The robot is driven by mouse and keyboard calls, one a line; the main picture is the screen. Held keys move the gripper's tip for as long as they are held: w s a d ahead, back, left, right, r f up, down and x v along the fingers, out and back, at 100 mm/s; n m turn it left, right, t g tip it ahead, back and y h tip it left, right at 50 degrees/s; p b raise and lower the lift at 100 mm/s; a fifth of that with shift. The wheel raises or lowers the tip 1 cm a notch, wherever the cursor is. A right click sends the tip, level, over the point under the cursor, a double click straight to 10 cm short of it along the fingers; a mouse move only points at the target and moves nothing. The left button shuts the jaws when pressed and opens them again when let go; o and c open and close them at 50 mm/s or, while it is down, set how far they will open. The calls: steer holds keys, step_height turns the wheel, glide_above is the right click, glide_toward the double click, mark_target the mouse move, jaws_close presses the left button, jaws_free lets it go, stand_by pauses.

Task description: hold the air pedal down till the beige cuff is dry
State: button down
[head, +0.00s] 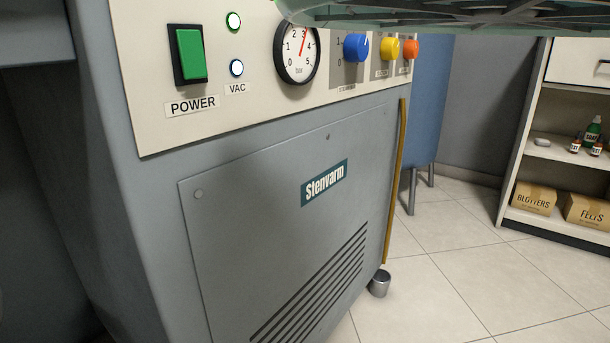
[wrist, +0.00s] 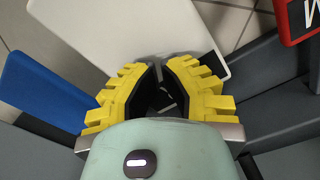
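In the wrist view my gripper (wrist: 159,72) has yellow toothed fingers whose tips come together, with nothing visible between them. Beyond and beneath the tips lies a pale flat plate (wrist: 130,28). A blue flat plate (wrist: 40,88) is left of the fingers. No label shows on either plate, so I cannot tell which, if either, is the air pedal. Whether the tips touch the pale plate is unclear. The beige cuff is not visible in either view. The grey Stenvarm machine (head: 290,230) fills much of the head view. Its gauge (head: 297,53) has a red needle near 3.
The green power switch (head: 191,54) and VAC light (head: 236,68) are on the panel. A mesh-bottomed green shape (head: 450,14) overhangs the top. Tiled floor (head: 460,270) is open before the right shelf (head: 555,152). Grey parts flank my gripper.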

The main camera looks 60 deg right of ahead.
steer(key=shift+f+b, duration=0.75)
steer(key=shift+f, duration=0.9)
stand_by(3.5)
stand_by(1.3)
step_height(320, 180, up, 9)
steer(key=p, duration=0.9)
